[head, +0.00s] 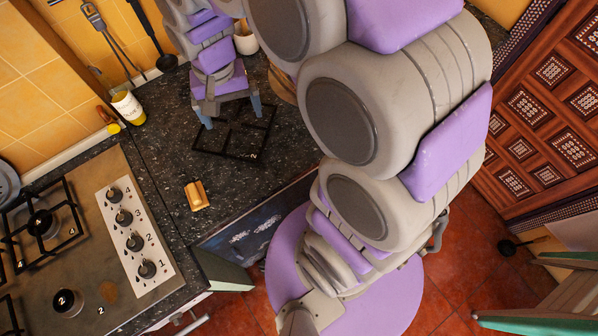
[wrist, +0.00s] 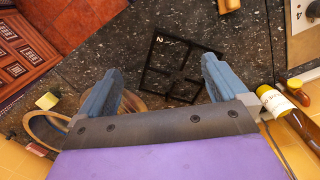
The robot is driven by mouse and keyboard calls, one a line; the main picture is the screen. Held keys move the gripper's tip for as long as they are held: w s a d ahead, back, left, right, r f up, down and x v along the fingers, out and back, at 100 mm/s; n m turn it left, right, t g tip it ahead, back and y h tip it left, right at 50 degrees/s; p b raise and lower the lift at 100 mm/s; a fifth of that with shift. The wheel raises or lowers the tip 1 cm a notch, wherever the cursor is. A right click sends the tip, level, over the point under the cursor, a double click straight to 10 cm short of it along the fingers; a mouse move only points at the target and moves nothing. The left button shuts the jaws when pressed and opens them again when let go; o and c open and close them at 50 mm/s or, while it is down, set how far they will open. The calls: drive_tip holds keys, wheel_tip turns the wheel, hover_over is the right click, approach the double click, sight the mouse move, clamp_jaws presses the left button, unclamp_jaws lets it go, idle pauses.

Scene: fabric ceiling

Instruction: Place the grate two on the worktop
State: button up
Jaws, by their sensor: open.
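Grate two (head: 232,126) is a thin black square frame with crossing bars and a white "2" on one edge. It appears to lie flat on the dark speckled worktop (head: 165,165). My gripper (head: 232,114) is open, its two blue fingers spread apart above the far part of the grate. In the wrist view the grate (wrist: 180,73) shows mostly between the fingers of my gripper (wrist: 162,67), with nothing clasped. One finger overlaps its edge in that picture; I cannot tell whether it touches.
The hob (head: 85,285) with numbered knobs and other grates is at the left. A small yellow-brown object (head: 196,195) sits near the worktop's front. A white and yellow container (head: 128,107) stands by the tiled wall. Round items stand behind my gripper.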

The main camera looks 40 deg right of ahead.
drive_tip(key=s+d+r+n+g, duration=0.1)
drive_tip(key=s+n, duration=0.3)
drive_tip(key=s, duration=1.6)
drive_tip(key=shift+s+d+r, duration=0.2)
drive_tip(key=shift+s+d, duration=0.05)
drive_tip(key=shift+d, duration=0.2)
drive_tip(key=shift+d, duration=0.3)
drive_tip(key=shift+a, duration=0.2)
